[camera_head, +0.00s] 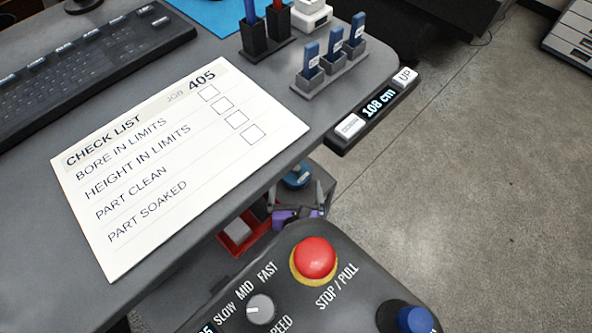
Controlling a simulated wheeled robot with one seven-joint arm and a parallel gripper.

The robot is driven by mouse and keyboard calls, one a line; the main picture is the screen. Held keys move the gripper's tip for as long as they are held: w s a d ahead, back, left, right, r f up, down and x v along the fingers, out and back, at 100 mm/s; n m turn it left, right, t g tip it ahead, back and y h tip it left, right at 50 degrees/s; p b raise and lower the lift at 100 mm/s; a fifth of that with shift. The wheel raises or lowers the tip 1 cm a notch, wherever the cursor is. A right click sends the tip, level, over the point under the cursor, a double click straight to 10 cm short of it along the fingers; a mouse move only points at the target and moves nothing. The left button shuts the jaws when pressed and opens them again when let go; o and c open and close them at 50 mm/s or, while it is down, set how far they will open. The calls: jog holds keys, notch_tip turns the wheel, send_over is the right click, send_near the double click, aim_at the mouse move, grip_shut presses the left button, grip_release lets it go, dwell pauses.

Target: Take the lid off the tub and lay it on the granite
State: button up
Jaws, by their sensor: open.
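The tub, its lid and the granite cannot be made out in this view.
A grey desk (160,275) carries a check list sheet (180,165), a keyboard (85,65) and holders with blue tags (335,65). A control box with a red stop button (314,259) stands in front. Bare floor (470,190) lies open at right.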

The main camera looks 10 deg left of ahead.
aim_at(296, 173)
jog(key=b+x, duration=0.1)
jog(key=x, duration=0.5)
jog(key=shift+d, duration=0.15)
jog(key=shift+r, duration=0.1)
jog(key=c, duration=1.3)
